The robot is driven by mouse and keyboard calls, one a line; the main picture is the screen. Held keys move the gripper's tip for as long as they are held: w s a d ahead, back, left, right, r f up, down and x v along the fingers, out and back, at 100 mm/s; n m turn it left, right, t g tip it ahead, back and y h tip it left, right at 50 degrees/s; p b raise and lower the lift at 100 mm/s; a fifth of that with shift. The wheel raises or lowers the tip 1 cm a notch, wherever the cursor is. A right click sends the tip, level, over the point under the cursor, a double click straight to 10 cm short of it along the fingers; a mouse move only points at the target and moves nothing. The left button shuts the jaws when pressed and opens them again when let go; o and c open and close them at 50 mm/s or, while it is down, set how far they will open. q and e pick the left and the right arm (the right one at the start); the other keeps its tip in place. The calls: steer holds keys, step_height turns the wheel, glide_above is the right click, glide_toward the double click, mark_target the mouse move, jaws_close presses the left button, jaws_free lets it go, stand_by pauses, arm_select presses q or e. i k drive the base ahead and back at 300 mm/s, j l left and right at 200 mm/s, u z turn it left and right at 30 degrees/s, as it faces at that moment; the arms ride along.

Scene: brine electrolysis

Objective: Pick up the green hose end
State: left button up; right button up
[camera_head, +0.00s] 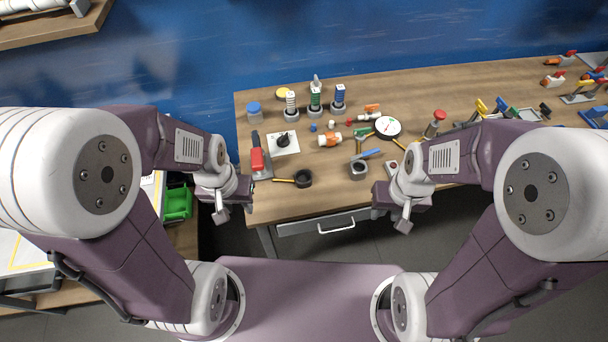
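I cannot clearly pick out a green hose end. Green things in view are a small thin green piece (362,131) left of the round dial on the wooden workbench, a green-banded upright bottle (315,98) at the back, and a bulky green object (178,203) low at the left, partly hidden by my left arm. My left gripper (226,213) hangs at the bench's left front edge, apart from these green things. My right gripper (404,224) hangs in front of the bench's front edge. No object shows in either gripper, and their finger gaps are too small to judge.
The wooden bench (330,198) carries a round white dial (388,127), a red-and-grey tool (257,160), a black ring-shaped tool (303,179) and a white plate (284,143). Several coloured tools crowd its right side. A drawer with a handle (337,227) is below. The front strip is mostly clear.

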mark_target(315, 92)
steer(key=i+l+u, duration=0.15)
steer(key=l+u, duration=0.15)
steer(key=u, duration=0.15)
steer(key=i+l+u, duration=0.1)
steer(key=l+u, duration=0.2)
steer(key=u, duration=0.15)
steer(key=l+u, duration=1.1)
steer(key=u, duration=0.2)
steer(key=k+j, duration=0.05)
